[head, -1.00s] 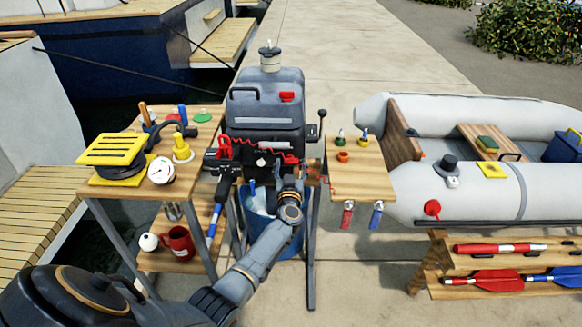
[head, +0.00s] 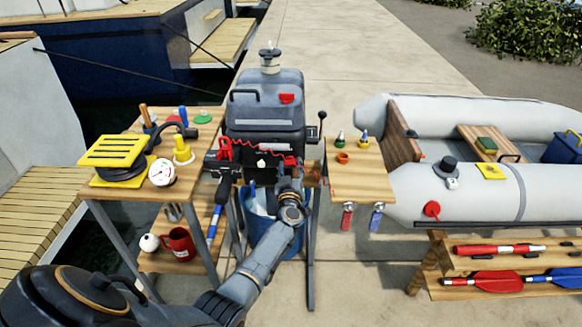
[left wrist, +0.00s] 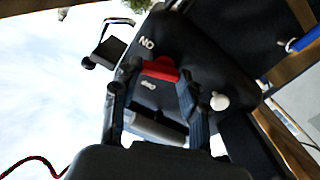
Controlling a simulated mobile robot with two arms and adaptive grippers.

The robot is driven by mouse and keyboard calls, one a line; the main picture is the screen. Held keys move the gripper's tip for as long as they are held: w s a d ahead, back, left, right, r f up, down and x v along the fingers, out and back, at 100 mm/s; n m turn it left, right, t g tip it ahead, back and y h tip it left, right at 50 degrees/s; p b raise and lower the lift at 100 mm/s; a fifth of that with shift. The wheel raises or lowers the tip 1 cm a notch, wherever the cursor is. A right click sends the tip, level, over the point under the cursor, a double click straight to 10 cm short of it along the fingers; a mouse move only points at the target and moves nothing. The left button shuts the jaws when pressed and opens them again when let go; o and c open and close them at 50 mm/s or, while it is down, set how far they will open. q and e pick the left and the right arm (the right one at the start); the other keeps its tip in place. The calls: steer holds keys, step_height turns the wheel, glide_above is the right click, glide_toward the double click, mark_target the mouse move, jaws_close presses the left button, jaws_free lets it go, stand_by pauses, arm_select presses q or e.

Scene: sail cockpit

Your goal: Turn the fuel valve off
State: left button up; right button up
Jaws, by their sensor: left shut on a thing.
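The outboard motor (head: 265,112) stands upright on its stand in the middle of the head view. The fuel valve's red lever (left wrist: 160,68) shows in the left wrist view on the dark motor housing, between an "ON" mark, seen upside down, and a second small mark that looks like "OFF". My left gripper (left wrist: 152,92) is shut on the red lever, one finger on each side. In the head view my left gripper (head: 289,172) is at the motor's lower front right and hides the lever. My right gripper is in neither view.
A small wooden shelf (head: 372,185) is close on the right. A blue bucket (head: 278,238) stands below. A red cord (head: 245,147) hangs across the motor front.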

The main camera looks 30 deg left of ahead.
arm_select(q)
steer(key=n, duration=0.2)
steer(key=shift+n, duration=0.4)
steer(key=n, duration=0.3)
steer(key=shift+s+n, duration=0.1)
steer(key=shift+n, duration=0.2)
steer(key=n+b, duration=0.1)
steer(key=n, duration=0.3)
steer(key=shift+a+n, duration=0.1)
steer(key=shift+n, duration=0.2)
steer(key=shift+s+a+r+n+b, duration=0.1)
steer(key=shift+n+b, duration=0.45)
steer(key=shift+n, duration=1.25)
steer(key=o, duration=1.1)
steer(key=shift+o, duration=0.2)
